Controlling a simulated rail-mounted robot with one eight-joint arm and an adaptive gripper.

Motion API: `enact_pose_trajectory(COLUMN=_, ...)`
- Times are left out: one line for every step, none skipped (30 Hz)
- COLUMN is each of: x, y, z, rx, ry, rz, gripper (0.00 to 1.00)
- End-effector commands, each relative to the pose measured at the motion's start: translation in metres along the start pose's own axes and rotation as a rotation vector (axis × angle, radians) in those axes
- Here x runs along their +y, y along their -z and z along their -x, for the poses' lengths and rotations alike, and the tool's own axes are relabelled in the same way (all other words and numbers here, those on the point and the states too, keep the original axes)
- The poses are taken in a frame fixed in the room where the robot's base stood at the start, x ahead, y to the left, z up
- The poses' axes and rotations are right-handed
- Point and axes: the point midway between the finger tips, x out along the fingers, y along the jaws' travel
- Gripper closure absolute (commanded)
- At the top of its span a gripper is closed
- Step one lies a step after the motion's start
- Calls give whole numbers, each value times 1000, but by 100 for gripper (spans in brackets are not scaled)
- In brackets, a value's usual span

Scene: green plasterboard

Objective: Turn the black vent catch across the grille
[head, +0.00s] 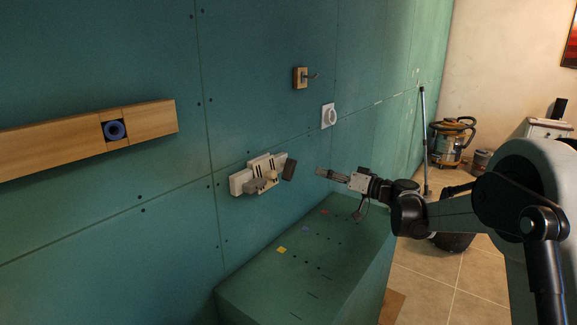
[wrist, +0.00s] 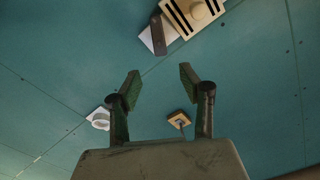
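The cream slotted grille (head: 262,170) is on the green wall in the head view. A dark, flat bar, which looks like the black vent catch (head: 289,170), is at its right end. In the wrist view the grille (wrist: 177,17) is at the top edge, partly cut off. The catch (wrist: 158,35) lies beside its slots, over a pale plate, not across them. My gripper (head: 323,173) is right of the catch and apart from it. In the wrist view my gripper (wrist: 157,82) has its two fingers spread, with nothing between them.
A wooden block with a hook (head: 300,78) and a white round fitting (head: 328,116) are on the wall above. A green ledge (head: 300,262) juts out below the grille.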

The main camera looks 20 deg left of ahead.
Motion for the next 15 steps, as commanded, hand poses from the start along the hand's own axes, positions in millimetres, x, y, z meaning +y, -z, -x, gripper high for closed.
enact_pose_trajectory(x=0, y=0, z=-5, rx=-1, ry=1, rz=0, gripper=60)
enact_pose_trajectory(x=-1, y=0, z=-9, rx=-1, ry=1, rz=0, gripper=60)
enact_pose_trajectory(x=0, y=0, z=-14, rx=-1, ry=1, rz=0, gripper=60)
enact_pose_trajectory(x=-1, y=0, z=-18, rx=-1, ry=1, rz=0, gripper=60)
enact_pose_trajectory(x=-1, y=0, z=-23, rx=-2, ry=1, rz=0, gripper=60)
enact_pose_trajectory(x=-1, y=0, z=-31, rx=-2, ry=2, rz=0, gripper=60)
enact_pose_trajectory(x=-1, y=0, z=-36, rx=-2, ry=2, rz=0, gripper=60)
enact_pose_trajectory(x=-1, y=0, z=-42, rx=-2, ry=1, rz=-1, gripper=60)
enact_pose_trajectory(x=-1, y=0, z=-49, rx=-2, ry=1, rz=-1, gripper=60)
enact_pose_trajectory(x=-1, y=0, z=-55, rx=-2, ry=1, rz=-1, gripper=60)
enact_pose_trajectory(x=-1, y=0, z=-61, rx=-2, ry=2, rz=-1, gripper=60)
enact_pose_trajectory(x=-1, y=0, z=-68, rx=-2, ry=1, rz=-1, gripper=60)
enact_pose_trajectory(x=-1, y=0, z=-74, rx=-2, ry=1, rz=-1, gripper=60)
enact_pose_trajectory(x=-1, y=0, z=-79, rx=-2, ry=1, rz=-1, gripper=60)
enact_pose_trajectory(x=-1, y=0, z=-86, rx=-2, ry=1, rz=-1, gripper=60)
